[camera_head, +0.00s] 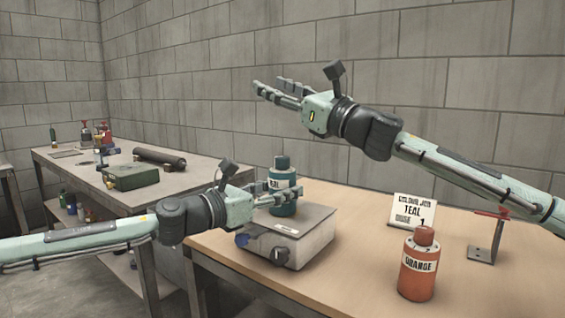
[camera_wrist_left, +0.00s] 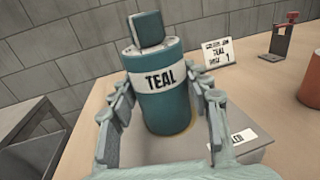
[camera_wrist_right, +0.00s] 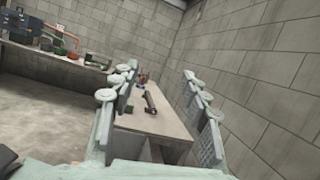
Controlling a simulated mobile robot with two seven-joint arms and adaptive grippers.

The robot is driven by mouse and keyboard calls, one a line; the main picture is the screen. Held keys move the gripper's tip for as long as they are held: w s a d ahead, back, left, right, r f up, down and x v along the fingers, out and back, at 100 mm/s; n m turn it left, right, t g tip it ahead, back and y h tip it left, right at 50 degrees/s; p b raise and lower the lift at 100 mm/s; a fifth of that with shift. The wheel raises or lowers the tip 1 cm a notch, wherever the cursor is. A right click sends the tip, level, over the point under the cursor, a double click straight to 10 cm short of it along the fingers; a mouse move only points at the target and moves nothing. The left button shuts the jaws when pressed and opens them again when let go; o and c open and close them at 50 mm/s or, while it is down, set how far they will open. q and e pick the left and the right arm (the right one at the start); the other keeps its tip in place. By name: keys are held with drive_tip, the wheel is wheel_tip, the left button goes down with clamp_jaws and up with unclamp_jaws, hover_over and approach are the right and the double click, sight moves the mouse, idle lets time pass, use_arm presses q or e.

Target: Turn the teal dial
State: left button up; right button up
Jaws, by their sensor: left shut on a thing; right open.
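A teal bottle (camera_head: 283,207) labelled TEAL, with a teal cap, is upright at the grey box-shaped device (camera_head: 309,246). I cannot tell whether it rests on the plate or is just above it. My left gripper (camera_head: 266,196) is shut on the bottle; the left wrist view shows a finger on each side of the teal bottle (camera_wrist_left: 165,108). The device's front has a blue knob (camera_head: 242,240) and another dark blue round part (camera_head: 280,256); I cannot tell which is the teal dial. My right gripper (camera_head: 271,90) is open, empty and raised before the wall.
An orange bottle (camera_head: 418,268) stands on the wooden table at the right. Behind it are a white sign (camera_head: 413,212) reading TEAL and 1, and a metal stand (camera_head: 486,240) with a red top. A second table (camera_head: 75,165) holds a green box (camera_head: 130,177) and a dark tube (camera_head: 160,157).

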sight(286, 163)
drive_tip(key=s+d+f+m+t+h, duration=0.1)
drive_tip(key=s+d+f+m+h, duration=0.2)
drive_tip(key=s+f+m+h, duration=0.25)
drive_tip(key=s+d+f+m+t+h, duration=0.25)
drive_tip(key=s+f+h, duration=0.25)
drive_tip(key=s+f, duration=0.3)
drive_tip(key=shift+n+g+y, duration=0.25)
drive_tip(key=shift+n+g, duration=0.05)
drive_tip(key=shift+g, duration=0.15)
drive_tip(key=x, duration=0.8)
drive_tip(key=f+x, duration=0.1)
drive_tip(key=x, duration=0.4)
drive_tip(key=shift+w+d+f, duration=0.1)
drive_tip(key=shift+d, duration=0.1)
clamp_jaws()
